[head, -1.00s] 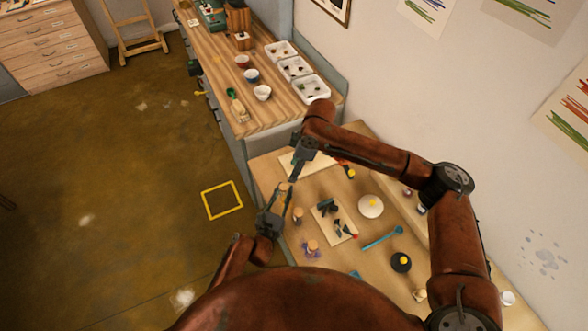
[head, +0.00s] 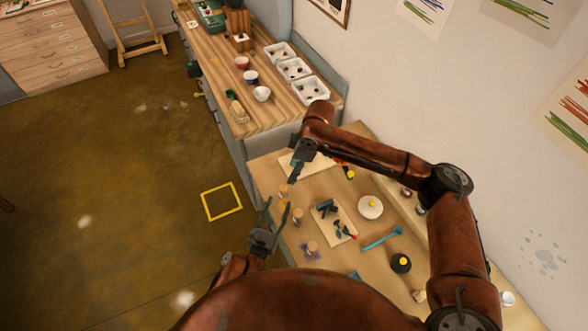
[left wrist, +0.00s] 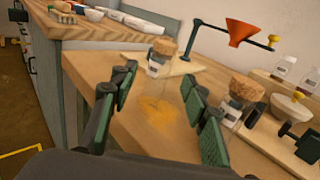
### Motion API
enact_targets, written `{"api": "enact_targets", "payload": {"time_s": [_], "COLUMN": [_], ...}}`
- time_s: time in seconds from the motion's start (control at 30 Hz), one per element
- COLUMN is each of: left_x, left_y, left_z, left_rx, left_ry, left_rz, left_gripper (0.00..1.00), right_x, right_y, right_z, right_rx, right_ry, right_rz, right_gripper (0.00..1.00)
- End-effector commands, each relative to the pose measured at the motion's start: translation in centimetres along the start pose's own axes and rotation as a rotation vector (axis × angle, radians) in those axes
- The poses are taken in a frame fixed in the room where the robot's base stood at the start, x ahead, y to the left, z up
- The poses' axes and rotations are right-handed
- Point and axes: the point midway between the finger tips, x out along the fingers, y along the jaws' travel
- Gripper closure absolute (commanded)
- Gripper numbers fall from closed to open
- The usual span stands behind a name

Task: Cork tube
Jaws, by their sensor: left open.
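In the head view my left gripper (head: 278,208) is open and empty at the table's left edge. Its spread fingers (left wrist: 158,105) also show in the left wrist view. Ahead of them stands an upright glass tube (left wrist: 160,66) with a cork (left wrist: 163,46) at its top; how deep the cork sits is unclear. A second corked tube (left wrist: 237,108) stands behind the right finger, partly hidden. In the head view small tubes stand at the far left (head: 283,191), middle (head: 297,217) and near left (head: 311,247). My right gripper (head: 297,167) hangs over the far end; its jaw opening is unclear.
Yellow powder (left wrist: 156,108) lies on the table between my left fingers. An orange funnel (left wrist: 240,31) is on a stand behind.

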Motion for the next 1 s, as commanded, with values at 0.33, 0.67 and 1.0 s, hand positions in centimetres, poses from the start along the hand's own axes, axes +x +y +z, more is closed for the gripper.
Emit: {"api": "enact_targets", "payload": {"time_s": [0.33, 0.67, 1.0], "left_x": [-5.2, -5.7, -5.7], "left_y": [0.0, 0.0, 0.0], "left_z": [0.0, 0.0, 0.0], "left_rx": [0.000, 0.000, 0.000], "left_ry": [0.000, -0.001, 0.000], "left_rz": [0.000, 0.000, 0.000], "left_gripper": [0.58, 0.58, 0.58], "right_x": [0.0, 0.0, 0.0], "right_y": [0.0, 0.0, 0.0], "right_z": [0.0, 0.0, 0.0], "right_rx": [0.000, 0.000, 0.000], "right_ry": [0.000, 0.000, 0.000], "right_rz": [0.000, 0.000, 0.000], "right_gripper": [0.55, 0.55, 0.55]}}
